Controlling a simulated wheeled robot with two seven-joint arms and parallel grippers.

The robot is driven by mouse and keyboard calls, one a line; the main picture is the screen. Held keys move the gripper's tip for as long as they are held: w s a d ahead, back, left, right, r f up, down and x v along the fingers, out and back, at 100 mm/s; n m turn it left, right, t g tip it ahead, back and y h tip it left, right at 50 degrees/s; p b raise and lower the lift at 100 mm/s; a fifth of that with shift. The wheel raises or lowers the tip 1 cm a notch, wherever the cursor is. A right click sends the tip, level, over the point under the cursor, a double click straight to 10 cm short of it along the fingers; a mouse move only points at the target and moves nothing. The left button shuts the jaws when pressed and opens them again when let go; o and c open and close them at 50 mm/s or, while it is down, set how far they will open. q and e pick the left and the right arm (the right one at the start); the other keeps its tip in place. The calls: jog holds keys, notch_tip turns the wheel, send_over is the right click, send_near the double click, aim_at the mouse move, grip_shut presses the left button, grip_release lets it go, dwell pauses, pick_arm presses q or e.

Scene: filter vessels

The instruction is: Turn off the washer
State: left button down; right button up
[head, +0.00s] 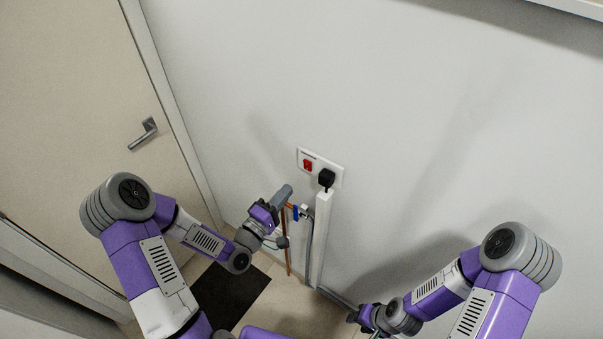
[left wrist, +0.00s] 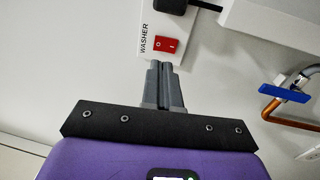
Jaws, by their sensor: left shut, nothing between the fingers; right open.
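A white wall plate (head: 334,171) carries a red rocker switch (head: 308,164) at its left and a black plug (head: 326,178) at its right. In the left wrist view the plate (left wrist: 150,22) reads "WASHER" beside the red switch (left wrist: 166,44), which is marked O and I. My left gripper (head: 285,192) is shut and empty, below and left of the switch in the head view. In the left wrist view its fingertips (left wrist: 161,64) point at the switch, just short of it; contact cannot be told. My right gripper (head: 368,316) is low at the right, far from the plate.
A white vertical trunking (head: 321,240) runs down below the plug. A copper pipe with a blue valve handle (head: 296,213) stands close beside my left gripper. A door with a metal handle (head: 143,133) is at the left, and a dark mat (head: 235,292) lies on the floor.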

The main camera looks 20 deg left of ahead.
aim_at(307, 165)
pick_arm(q)
jog(key=p+x, duration=0.1)
jog(key=x, duration=0.7)
jog(key=shift+w+d+r, duration=0.1)
jog(key=shift+w, duration=0.15)
